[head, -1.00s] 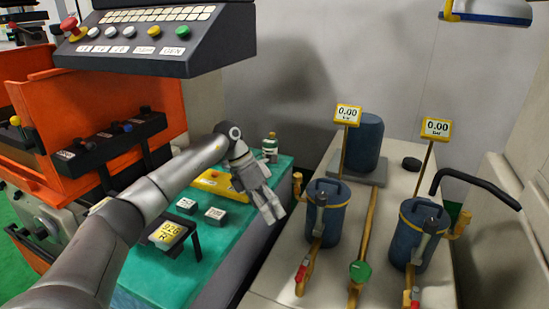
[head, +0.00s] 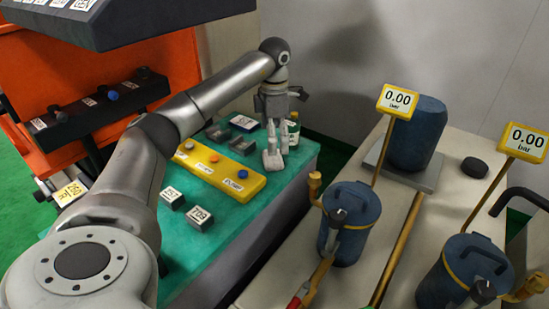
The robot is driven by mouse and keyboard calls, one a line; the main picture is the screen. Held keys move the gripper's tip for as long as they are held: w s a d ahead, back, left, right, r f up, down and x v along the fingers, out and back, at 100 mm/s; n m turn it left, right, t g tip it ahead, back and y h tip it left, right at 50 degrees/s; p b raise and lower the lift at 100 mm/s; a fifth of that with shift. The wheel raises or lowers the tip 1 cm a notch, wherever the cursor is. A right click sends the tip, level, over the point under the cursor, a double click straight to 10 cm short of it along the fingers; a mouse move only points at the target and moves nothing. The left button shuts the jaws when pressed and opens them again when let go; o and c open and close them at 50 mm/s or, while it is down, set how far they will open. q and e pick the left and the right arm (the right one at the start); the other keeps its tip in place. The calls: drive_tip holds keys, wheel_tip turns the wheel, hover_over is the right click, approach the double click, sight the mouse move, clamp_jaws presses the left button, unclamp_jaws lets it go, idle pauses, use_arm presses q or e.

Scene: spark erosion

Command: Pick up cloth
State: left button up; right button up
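I cannot make out a cloth for certain in the head view; it may be hidden or too small to tell. My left gripper (head: 277,157) points down over the far right end of the green table top (head: 232,215). Its two fingers look apart, with nothing visible between them. It is close beside a small bottle with a green label (head: 293,129), partly behind it. My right gripper is not in view.
Blue canisters (head: 350,220), brass pipes and gauge displays (head: 398,99) stand on the pale bench at right. A control panel overhangs at upper left.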

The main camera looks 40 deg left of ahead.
use_arm(q)
drive_tip(key=f, duration=0.4)
drive_tip(key=a+f+p, duration=0.1)
drive_tip(key=f, duration=0.1)
drive_tip(key=shift+w+f, duration=0.15)
drive_tip(key=shift+f, duration=0.1)
drive_tip(key=shift+c, duration=0.3)
drive_tip(key=c, duration=1)
wheel_tip(320, 180, up, 10)
drive_tip(key=shift+r+b, duration=0.1)
drive_tip(key=shift+b, duration=0.35)
